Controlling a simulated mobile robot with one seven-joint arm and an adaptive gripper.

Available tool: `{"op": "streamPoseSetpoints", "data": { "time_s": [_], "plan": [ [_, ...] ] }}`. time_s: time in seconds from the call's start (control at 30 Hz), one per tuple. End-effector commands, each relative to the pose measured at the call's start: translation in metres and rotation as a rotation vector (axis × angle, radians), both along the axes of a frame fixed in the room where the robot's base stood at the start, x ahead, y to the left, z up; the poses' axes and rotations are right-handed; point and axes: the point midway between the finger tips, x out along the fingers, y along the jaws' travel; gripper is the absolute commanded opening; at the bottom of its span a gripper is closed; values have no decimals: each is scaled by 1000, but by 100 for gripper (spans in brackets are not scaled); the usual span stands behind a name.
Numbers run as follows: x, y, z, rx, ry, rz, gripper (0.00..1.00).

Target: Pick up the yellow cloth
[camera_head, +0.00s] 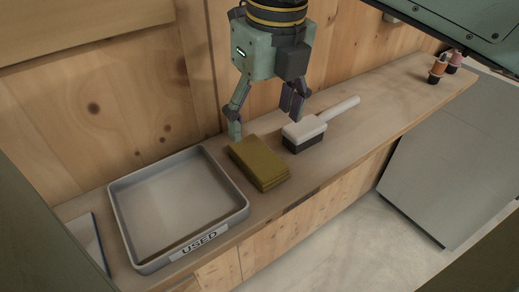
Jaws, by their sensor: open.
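The yellow cloth (259,162) lies as a folded stack on the wooden counter, between a grey tray and a white brush. My gripper (262,123) points down over the counter above the cloth's far edge, with its fingers spread apart and nothing between them. The left finger's tip is close to the cloth's far left corner. I cannot tell whether the left fingertip touches the cloth.
The grey tray (244,213), labelled "USED", stands left of the cloth and looks empty. The white brush (304,130) with dark bristles lies close to the right. Two small orange-and-dark bottles (438,69) stand at the far right. A wooden wall (100,100) rises behind the counter (375,107).

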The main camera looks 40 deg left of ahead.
Motion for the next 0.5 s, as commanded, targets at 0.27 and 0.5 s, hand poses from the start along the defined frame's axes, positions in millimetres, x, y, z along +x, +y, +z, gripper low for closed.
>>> {"op": "streamPoseSetpoints", "data": {
  "time_s": [0.27, 0.5],
  "plan": [
    [0, 4, -29, 3, 2, 3, 73],
    [-5, 6, -60, 3, 5, 7, 73]
  ]
}}
